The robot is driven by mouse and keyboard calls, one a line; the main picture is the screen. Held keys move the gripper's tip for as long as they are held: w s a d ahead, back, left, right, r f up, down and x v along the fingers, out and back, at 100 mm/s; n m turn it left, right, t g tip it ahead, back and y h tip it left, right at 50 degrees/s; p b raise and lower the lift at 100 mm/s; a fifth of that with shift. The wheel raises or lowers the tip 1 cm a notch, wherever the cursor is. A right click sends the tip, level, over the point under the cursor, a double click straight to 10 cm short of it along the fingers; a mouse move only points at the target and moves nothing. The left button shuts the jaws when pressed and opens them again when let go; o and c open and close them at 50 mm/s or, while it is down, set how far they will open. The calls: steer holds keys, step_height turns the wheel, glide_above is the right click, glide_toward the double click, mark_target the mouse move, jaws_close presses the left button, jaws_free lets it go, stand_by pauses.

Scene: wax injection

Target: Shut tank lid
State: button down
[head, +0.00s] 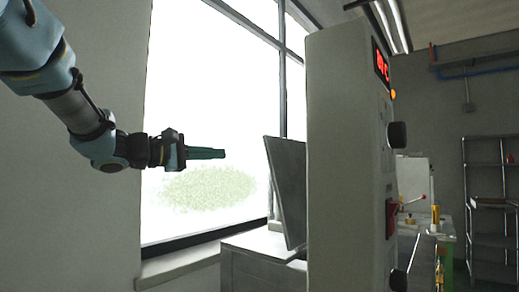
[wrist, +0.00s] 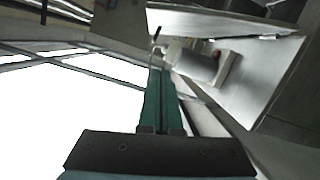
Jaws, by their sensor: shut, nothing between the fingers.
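The tank lid (head: 286,190) is a grey flat panel in the head view, standing raised and tilted near upright. It is beside the left side of the tall grey machine cabinet (head: 336,160). My gripper (head: 222,153) is to the left of the lid's upper part, with a visible gap between them in the picture. Its green fingers point right towards the lid and are shut together with nothing between them. In the wrist view the shut fingers (wrist: 160,75) show. The tank opening is hidden behind the cabinet. I cannot tell the lid for sure in the wrist view.
A large bright window (head: 205,90) is behind my arm, with a sill below. A low grey cabinet (head: 255,255) stands under the lid. The machine has black knobs (head: 397,135) and a red switch (head: 391,218). Shelving (head: 485,215) stands at the far right.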

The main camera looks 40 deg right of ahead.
steer(key=s+d+r+p, duration=0.1)
steer(key=s+d+p, duration=0.1)
steer(key=d, duration=0.3)
steer(key=s+d+r+p, duration=0.1)
steer(key=d+r+p, duration=0.1)
steer(key=d+p, duration=0.2)
steer(key=shift+s+d+h, duration=0.3)
steer(key=shift+s+d, duration=0.1)
steer(key=shift+d, duration=0.75)
steer(key=shift+s+r, duration=0.1)
steer(key=shift+s, duration=0.05)
steer(key=s+d+m+b, duration=0.2)
steer(key=s+m+b, duration=0.1)
steer(key=s+b, duration=0.3)
steer(key=s+d+m+y+b, duration=0.1)
steer(key=s+m+b, duration=0.2)
steer(key=s+b, duration=0.3)
steer(key=shift+s+d+r+y+b, duration=0.3)
steer(key=shift+s+d+r, duration=0.1)
steer(key=shift+s, duration=0.55)
steer(key=shift+r, duration=0.1)
